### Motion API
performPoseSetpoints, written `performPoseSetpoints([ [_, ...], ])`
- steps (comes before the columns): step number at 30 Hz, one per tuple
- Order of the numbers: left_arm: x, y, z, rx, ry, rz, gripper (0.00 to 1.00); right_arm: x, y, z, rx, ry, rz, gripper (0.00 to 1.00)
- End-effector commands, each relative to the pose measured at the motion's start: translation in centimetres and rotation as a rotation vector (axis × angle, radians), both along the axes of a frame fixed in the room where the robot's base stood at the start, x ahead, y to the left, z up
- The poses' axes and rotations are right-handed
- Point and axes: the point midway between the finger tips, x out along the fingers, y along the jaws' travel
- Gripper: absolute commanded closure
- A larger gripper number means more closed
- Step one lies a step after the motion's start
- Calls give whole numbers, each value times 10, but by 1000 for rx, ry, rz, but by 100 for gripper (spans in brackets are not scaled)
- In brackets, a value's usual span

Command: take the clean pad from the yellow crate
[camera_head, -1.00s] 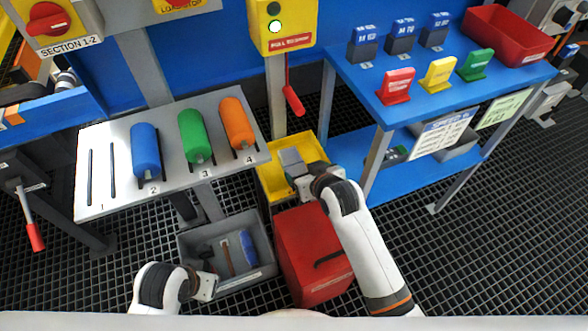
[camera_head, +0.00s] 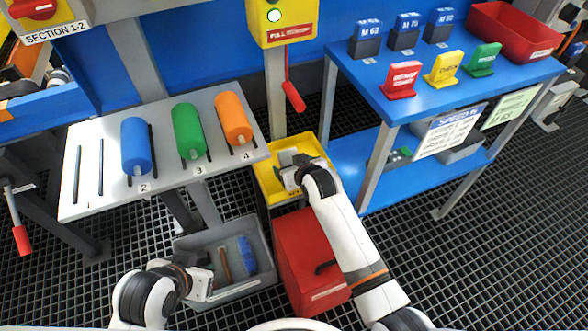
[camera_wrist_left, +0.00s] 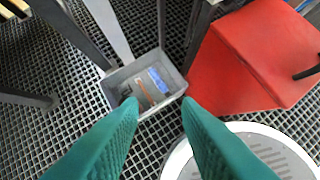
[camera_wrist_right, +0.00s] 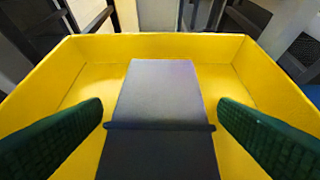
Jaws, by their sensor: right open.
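In the head view the pad (camera_head: 287,157) is partly hidden by my right gripper (camera_head: 290,176). In the right wrist view my right gripper (camera_wrist_right: 160,130) is open, with one green finger on each side of the pad and a gap to both. My left gripper (camera_wrist_left: 160,110) is open and empty, above the floor near the grey bin.
A grey bin (camera_head: 185,243) holding a blue brush (camera_head: 247,250) and other tools stands front left of the crate. A red box (camera_head: 300,250) is in front of the crate. The roller shelf (camera_head: 85,205) is left; the blue table (camera_head: 385,105) is right, with a pull handle (camera_head: 292,95) behind.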

Motion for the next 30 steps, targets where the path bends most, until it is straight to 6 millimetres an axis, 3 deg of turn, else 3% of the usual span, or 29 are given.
performPoseSetpoints([
  [4, 0, 0, 0, 0, 1, 0, 70, 0, 0, 0, 0, 0, 0, 21],
  [12, 0, 0, 0, 0, 1, 0, 70, 0, 0, 0, 0, 0, 0, 65],
  [24, -2, 1, 1, 3, 15, 2, 70, 0, 0, 5, 0, -1, 0, 66],
  [30, -28, 9, -4, 30, 149, 12, 70, 0, 0, 20, 1, -2, 0, 66],
])
